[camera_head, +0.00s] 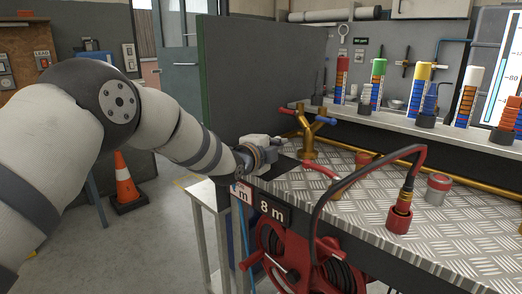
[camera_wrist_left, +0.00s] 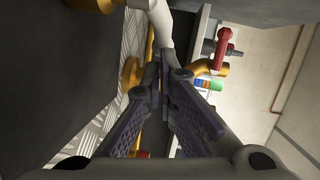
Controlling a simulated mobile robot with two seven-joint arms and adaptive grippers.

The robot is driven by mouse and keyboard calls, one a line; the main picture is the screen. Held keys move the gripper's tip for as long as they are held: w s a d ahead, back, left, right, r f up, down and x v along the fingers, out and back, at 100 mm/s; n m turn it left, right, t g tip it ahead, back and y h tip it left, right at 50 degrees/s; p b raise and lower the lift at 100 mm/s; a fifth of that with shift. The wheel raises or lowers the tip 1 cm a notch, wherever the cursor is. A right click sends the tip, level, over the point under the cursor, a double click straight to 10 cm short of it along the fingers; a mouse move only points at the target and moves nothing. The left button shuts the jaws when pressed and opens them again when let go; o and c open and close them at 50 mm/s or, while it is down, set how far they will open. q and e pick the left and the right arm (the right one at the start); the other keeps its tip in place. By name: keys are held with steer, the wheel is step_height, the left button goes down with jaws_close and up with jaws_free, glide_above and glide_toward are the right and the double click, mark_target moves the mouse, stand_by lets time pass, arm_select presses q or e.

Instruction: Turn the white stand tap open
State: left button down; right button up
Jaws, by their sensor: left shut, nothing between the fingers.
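A brass tap stand (camera_head: 309,135) rises at the back left corner of the metal-plated bench, with a red handle (camera_head: 324,119) and a blue handle (camera_head: 288,111) on its branches. My left gripper (camera_head: 272,146) is just left of the stand, over the bench's left end. In the left wrist view its fingers (camera_wrist_left: 163,72) are shut with nothing between them. A pale, whitish bar (camera_wrist_left: 157,17) comes down from the top edge to near the fingertips; it looks like the white tap's handle, but I cannot tell whether the fingers touch it. My right gripper is not in view.
A red hose reel (camera_head: 280,252) hangs under the bench's front edge, below an "8 m" sign (camera_head: 271,209). A black hose (camera_head: 318,207) arches to a red holder (camera_head: 399,220). In the left wrist view a red-handled tap (camera_wrist_left: 222,48) is right of the fingers.

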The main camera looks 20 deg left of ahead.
arm_select(q)
steer(key=shift+w+f, duration=0.2)
steer(key=shift+w, duration=0.4)
steer(key=shift+w+a+r+b, duration=0.1)
steer(key=shift+w+a+b, duration=0.05)
steer(key=shift+w+b, duration=0.2)
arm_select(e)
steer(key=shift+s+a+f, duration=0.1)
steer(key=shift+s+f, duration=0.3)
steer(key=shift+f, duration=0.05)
arm_select(q)
steer(key=shift+w, duration=0.15)
steer(key=shift+r, duration=0.1)
